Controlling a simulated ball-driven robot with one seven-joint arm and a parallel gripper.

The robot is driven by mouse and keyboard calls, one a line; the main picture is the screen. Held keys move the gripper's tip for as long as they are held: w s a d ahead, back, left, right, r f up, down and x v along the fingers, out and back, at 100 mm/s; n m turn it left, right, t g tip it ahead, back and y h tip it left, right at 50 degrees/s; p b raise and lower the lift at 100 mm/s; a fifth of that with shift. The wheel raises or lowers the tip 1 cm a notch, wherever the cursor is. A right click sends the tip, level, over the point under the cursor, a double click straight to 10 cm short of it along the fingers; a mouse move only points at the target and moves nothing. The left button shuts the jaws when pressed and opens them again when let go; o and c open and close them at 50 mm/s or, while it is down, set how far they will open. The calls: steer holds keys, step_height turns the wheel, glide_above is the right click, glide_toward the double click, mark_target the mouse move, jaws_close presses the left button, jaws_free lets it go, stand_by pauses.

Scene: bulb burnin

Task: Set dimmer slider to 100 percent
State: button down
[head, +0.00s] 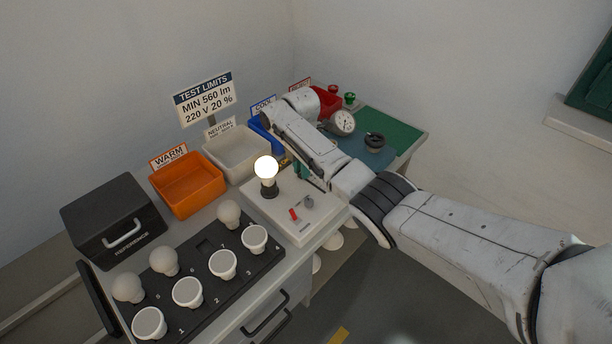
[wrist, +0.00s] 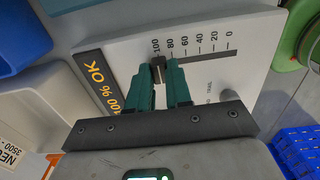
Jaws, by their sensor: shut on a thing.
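The dimmer slider's dark knob (wrist: 158,68) stands at the 100 end of its slot in the wrist view. The scale (wrist: 199,46) beside the slot runs from 100 down to 0. My gripper (wrist: 157,74) has its teal fingers shut on the knob, one on each side. The yellow "100 % OK" label (wrist: 103,82) is left of the knob. In the head view a lit bulb (head: 266,167) stands upright on the white test panel (head: 281,211). There the slider is hidden behind my arm.
A red switch (head: 294,215) and a grey knob (head: 308,201) are on the panel. Orange (head: 187,190), white and blue bins stand behind. A black tray (head: 205,292) of several bulbs is at the front left, near a black reference box (head: 113,217).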

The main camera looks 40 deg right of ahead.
steer(key=shift+w+r, duration=0.1)
steer(key=shift+w, duration=0.1)
steer(key=c, duration=1)
jaws_free()
steer(key=shift+c, duration=0.2)
step_height(320, 180, up, 11)
steer(key=shift+f, duration=0.2)
